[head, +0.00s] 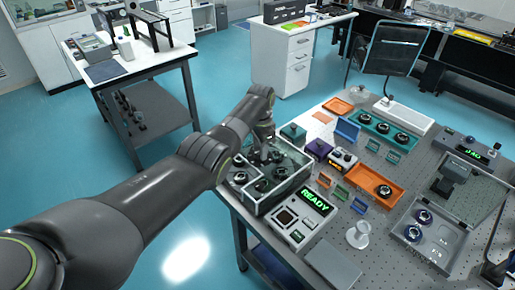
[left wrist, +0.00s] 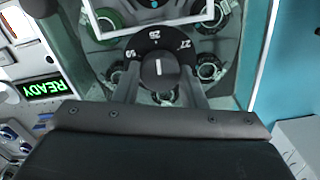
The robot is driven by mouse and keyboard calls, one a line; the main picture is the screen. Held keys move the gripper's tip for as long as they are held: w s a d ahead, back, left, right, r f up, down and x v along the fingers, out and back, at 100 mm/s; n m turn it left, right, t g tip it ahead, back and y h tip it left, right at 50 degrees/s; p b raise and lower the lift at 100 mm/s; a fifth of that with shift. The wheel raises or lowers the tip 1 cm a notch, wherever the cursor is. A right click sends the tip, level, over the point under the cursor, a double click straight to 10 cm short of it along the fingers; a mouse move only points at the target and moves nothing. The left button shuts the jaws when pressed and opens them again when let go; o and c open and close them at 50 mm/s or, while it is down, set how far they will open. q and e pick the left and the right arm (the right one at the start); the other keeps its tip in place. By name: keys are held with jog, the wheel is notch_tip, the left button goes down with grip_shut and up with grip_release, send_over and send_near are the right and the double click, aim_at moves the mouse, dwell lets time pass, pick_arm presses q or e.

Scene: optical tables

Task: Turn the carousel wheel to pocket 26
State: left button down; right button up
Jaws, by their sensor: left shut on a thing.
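The carousel (head: 273,190) is a clear-walled box with dark round pockets, at the near left corner of the optical table in the head view. My left gripper (head: 264,152) reaches down into it from above. In the left wrist view, the carousel wheel (left wrist: 207,93) shows several round pockets around a black numbered dial (left wrist: 150,42). The dial's numbers are small and tilted; I cannot read them surely. My left gripper, also in this view (left wrist: 158,88), is shut on the round black knob (left wrist: 158,68), which has a white line. A dark shape at the head view's lower right may be my right gripper (head: 496,272); its jaws are unclear.
A control box (head: 301,216) with a green READY display stands right beside the carousel. Orange trays (head: 372,192), small coloured holders and an open grey case (head: 430,240) fill the table farther right. A side table (head: 135,70) stands at the back left, with open floor between.

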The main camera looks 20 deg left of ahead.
pick_arm(q)
jog(key=shift+n, duration=0.5)
dwell(0.3)
jog(key=c, duration=0.9)
grip_release()
notch_tip(320, 180, up, 17)
jog(key=b, duration=0.2)
jog(key=shift+r, duration=0.2)
jog(key=shift+f, duration=0.1)
